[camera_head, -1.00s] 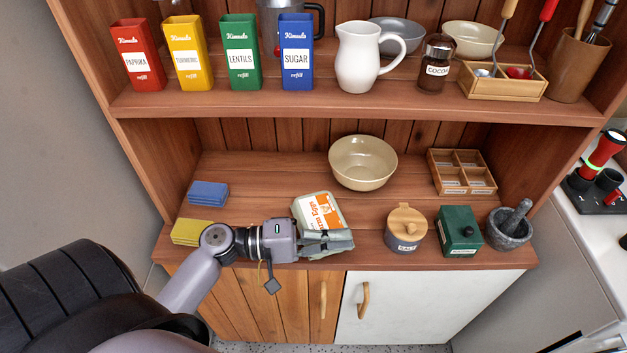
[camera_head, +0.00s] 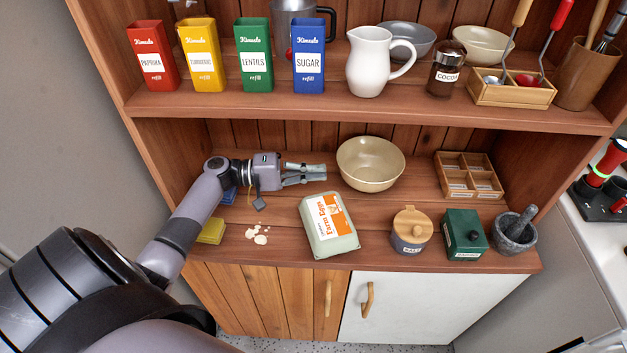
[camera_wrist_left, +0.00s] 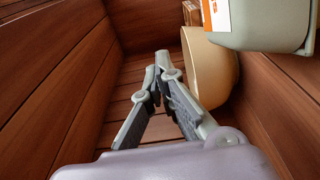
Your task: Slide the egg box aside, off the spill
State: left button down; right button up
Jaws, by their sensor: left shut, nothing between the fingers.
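The egg box (camera_head: 329,226), grey-green with an orange and white label, sits on the lower shelf near its front edge. The pale spill (camera_head: 257,236) lies uncovered to its left, with bare wood between them. My left gripper (camera_head: 325,173) is shut and empty, behind the egg box and apart from it, pointing right toward the beige bowl. In the left wrist view the closed fingers (camera_wrist_left: 161,75) show with nothing between them, and part of the egg box (camera_wrist_left: 262,22) shows at the top right. My right gripper is not in view.
The beige bowl (camera_head: 370,164) stands just right of my left fingertips. A salt jar (camera_head: 410,232), a green box (camera_head: 464,234) and a mortar (camera_head: 514,232) stand right of the egg box. A yellow sponge (camera_head: 211,231) lies left of the spill. An upper shelf (camera_head: 370,112) overhangs.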

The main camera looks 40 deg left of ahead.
pick_arm(q)
jog(key=f, duration=0.1)
jog(key=w+a+f, duration=0.1)
jog(key=f, duration=0.3)
jog(key=shift+w+a+f, duration=0.15)
jog(key=shift+a, duration=0.15)
jog(key=shift+s+d+r+p, duration=0.2)
jog(key=shift+d+r+p, duration=0.05)
jog(key=shift+p, duration=0.1)
jog(key=shift+s+d+f, duration=0.1)
jog(key=shift+s+d, duration=0.05)
jog(key=shift+d, duration=0.05)
jog(key=shift+s+d+p, duration=0.4)
jog(key=shift+s+d, duration=0.25)
jog(key=shift+d, duration=0.25)
